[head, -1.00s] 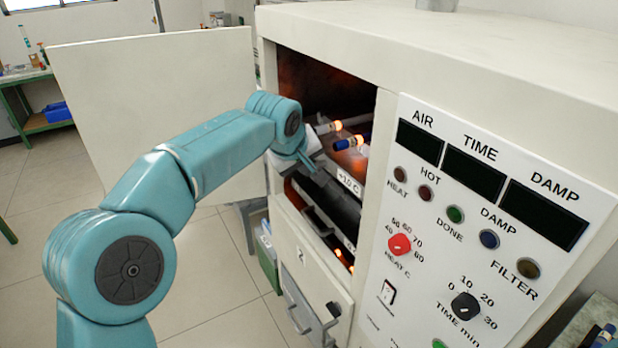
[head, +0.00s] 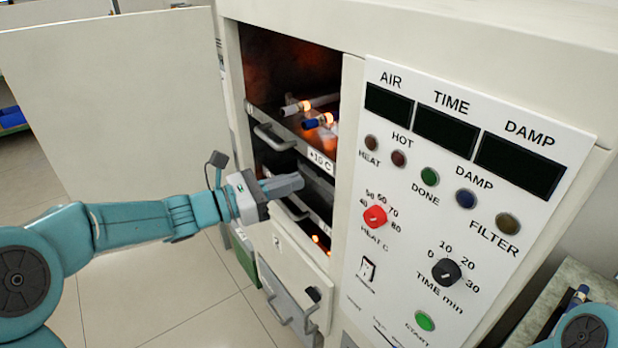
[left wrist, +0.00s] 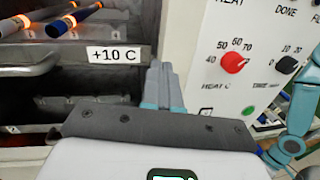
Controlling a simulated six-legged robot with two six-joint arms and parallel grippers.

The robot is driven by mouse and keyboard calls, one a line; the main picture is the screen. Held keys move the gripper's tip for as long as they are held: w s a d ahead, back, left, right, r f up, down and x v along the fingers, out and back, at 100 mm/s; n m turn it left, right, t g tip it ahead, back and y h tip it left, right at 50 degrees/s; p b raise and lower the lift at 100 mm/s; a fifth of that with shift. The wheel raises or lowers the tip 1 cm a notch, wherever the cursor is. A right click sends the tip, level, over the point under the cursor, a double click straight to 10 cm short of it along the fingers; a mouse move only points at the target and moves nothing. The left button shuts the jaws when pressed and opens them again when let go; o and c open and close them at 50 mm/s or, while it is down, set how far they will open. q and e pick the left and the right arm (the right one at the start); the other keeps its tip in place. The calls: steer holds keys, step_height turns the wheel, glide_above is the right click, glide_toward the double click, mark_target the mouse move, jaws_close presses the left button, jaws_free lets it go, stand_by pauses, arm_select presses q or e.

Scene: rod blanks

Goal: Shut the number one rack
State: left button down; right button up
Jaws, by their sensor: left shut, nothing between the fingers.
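The oven (head: 300,32) stands open. Its upper rack (head: 285,118), with a bar handle (head: 272,137) and a "+10 C" plate (head: 320,160), carries rods with glowing bands, one white (head: 296,108) and one blue-ended (head: 317,122). The rack also shows in the left wrist view (left wrist: 30,55). I cannot tell how far out it stands. A lower rack (head: 322,222) with its own handle is below. My left gripper (head: 300,182) is shut and empty, in front of the opening, below the upper rack's front. My right gripper is out of view.
The oven's door (head: 110,100) is swung wide open at left. A lower drawer front marked 2 (head: 290,255), with handles, is below the racks. The control panel (head: 440,210) is right of the opening. The floor at lower left is clear.

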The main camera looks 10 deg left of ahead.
arm_select(q)
steer(key=a+f+n+t+y, duration=0.2)
steer(key=a+f+n, duration=0.15)
steer(key=a, duration=0.35)
steer(key=p, duration=0.3)
glide_toward(320, 165)
steer(key=shift+m, duration=0.35)
steer(key=x, duration=0.5)
steer(key=shift+d+r, duration=0.2)
steer(key=shift+d, duration=0.05)
steer(key=shift+w+d+f, duration=0.1)
steer(key=shift+w+d, duration=0.2)
steer(key=shift+w, duration=0.25)
steer(key=shift+d, duration=0.15)
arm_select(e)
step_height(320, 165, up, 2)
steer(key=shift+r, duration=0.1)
arm_select(q)
steer(key=shift+w, duration=0.15)
